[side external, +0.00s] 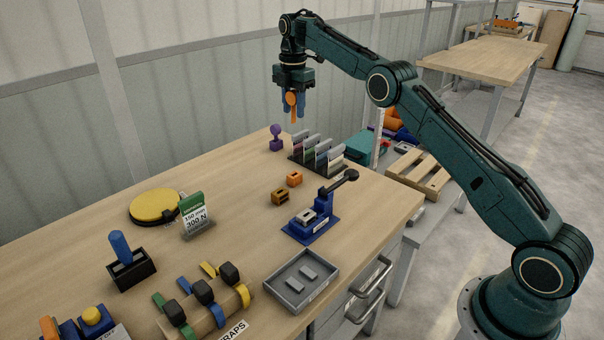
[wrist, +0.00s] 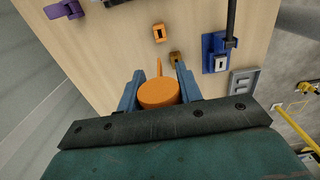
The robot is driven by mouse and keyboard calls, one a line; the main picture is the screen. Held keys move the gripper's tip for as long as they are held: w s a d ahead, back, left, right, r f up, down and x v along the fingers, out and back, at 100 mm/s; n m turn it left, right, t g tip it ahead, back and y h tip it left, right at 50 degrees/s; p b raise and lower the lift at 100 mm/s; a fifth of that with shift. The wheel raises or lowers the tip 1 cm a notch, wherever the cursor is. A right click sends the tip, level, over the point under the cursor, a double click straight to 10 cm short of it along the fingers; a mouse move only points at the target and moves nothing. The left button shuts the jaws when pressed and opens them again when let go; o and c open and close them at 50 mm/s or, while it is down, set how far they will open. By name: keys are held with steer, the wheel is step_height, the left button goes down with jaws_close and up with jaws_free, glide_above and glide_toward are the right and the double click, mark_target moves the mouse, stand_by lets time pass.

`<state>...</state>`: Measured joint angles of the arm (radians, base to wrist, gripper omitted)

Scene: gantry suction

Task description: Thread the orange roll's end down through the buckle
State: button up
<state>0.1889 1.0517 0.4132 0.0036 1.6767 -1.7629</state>
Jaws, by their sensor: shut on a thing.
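My gripper (side external: 293,106) is shut on the orange roll (side external: 291,98), high above the far end of the bench. In the wrist view the round orange roll (wrist: 158,94) sits between the blue fingers (wrist: 160,82), with its narrow end (wrist: 159,67) sticking out past it. In the side view the end hangs down below the roll. What looks like the buckle (side external: 307,216) is a pale frame with a dark slot in a blue lever fixture (side external: 318,229). The buckle (wrist: 219,62) also shows in the wrist view, right of the roll and apart from it.
An orange slotted block (side external: 294,179) and a brown one (side external: 280,198) lie near the fixture. Behind them stand a rack of upright cards (side external: 318,150) and a purple knob (side external: 276,140). A grey tray (side external: 301,281), a strap holder (side external: 206,309) and a sign (side external: 194,215) are nearer.

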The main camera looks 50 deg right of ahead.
steer(key=shift+a+f, duration=0.1)
steer(key=shift+a, duration=0.1)
steer(key=s+a+f, duration=0.4)
steer(key=s+a, duration=0.1)
steer(key=s, duration=0.3)
steer(key=s+a+f, duration=0.4)
steer(key=s+a, duration=0.2)
steer(key=s, duration=0.1)
steer(key=shift+s+a+f, duration=0.3)
steer(key=shift+s, duration=0.1)
stand_by(0.3)
steer(key=shift+f, duration=0.2)
steer(key=shift+f, duration=2.7)
steer(key=shift+f, duration=2.2)
stand_by(0.5)
